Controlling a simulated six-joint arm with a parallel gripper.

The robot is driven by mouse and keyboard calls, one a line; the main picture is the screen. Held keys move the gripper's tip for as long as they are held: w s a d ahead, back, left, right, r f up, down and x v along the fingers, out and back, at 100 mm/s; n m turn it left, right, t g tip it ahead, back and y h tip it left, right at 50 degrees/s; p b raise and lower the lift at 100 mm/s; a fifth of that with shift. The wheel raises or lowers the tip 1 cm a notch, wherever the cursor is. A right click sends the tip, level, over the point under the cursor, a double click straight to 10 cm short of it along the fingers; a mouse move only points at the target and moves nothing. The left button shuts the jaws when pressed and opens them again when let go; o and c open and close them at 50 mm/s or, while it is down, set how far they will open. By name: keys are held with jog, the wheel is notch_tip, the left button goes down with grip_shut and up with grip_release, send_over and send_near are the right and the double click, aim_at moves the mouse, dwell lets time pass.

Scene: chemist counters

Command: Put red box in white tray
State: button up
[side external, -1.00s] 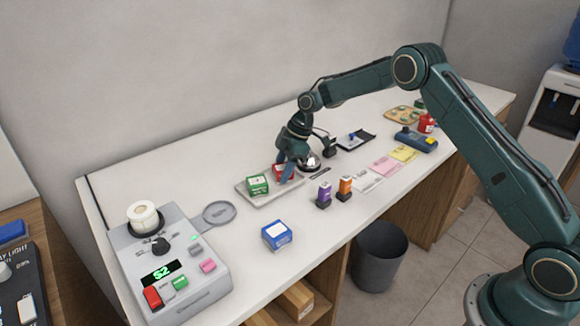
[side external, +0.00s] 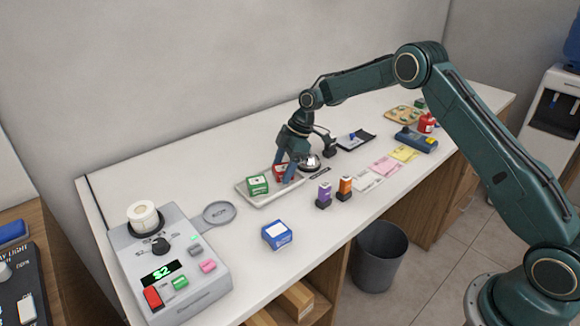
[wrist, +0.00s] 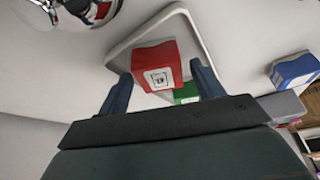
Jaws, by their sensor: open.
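The red box (side external: 280,170) sits in the white tray (side external: 262,201), at its right end, partly hidden by my gripper in the side view. My gripper (side external: 285,173) points down over the tray, open, with its blue fingers on either side of the red box. In the wrist view the red box (wrist: 157,67) lies between the two fingertips (wrist: 160,85), with a visible gap at each. The tray's rim (wrist: 145,28) shows around it. A green box (side external: 258,184) stands in the tray just left of the red box, and also shows in the wrist view (wrist: 186,92).
A blue box (side external: 277,235) stands in front of the tray. A silver bell (side external: 309,162) is close to the right of my gripper. Purple (side external: 324,195) and orange (side external: 345,188) stamps stand near the counter's front edge. A grey machine (side external: 172,265) fills the left end.

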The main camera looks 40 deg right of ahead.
jog(key=v, duration=1.1)
jog(key=shift+d+r, duration=0.2)
jog(key=shift+r, duration=0.1)
jog(key=s+a+r+m+t+h, duration=0.1)
jog(key=s+a+r+m, duration=0.15)
jog(key=s+r, duration=0.6)
jog(key=s+a+r+m+t+h, duration=0.15)
jog(key=s+r+m, duration=0.25)
jog(key=s+r, duration=0.5)
jog(key=s+f+m, duration=0.2)
jog(key=s+m, duration=0.1)
jog(key=s, duration=0.9)
jog(key=s+f+m+t+h, duration=0.1)
jog(key=s+m, duration=0.3)
jog(key=s, duration=0.8)
jog(key=shift+d+f, duration=0.4)
jog(key=shift+f, duration=0.45)
jog(key=shift+w+h, duration=0.1)
jog(key=shift+h, duration=0.15)
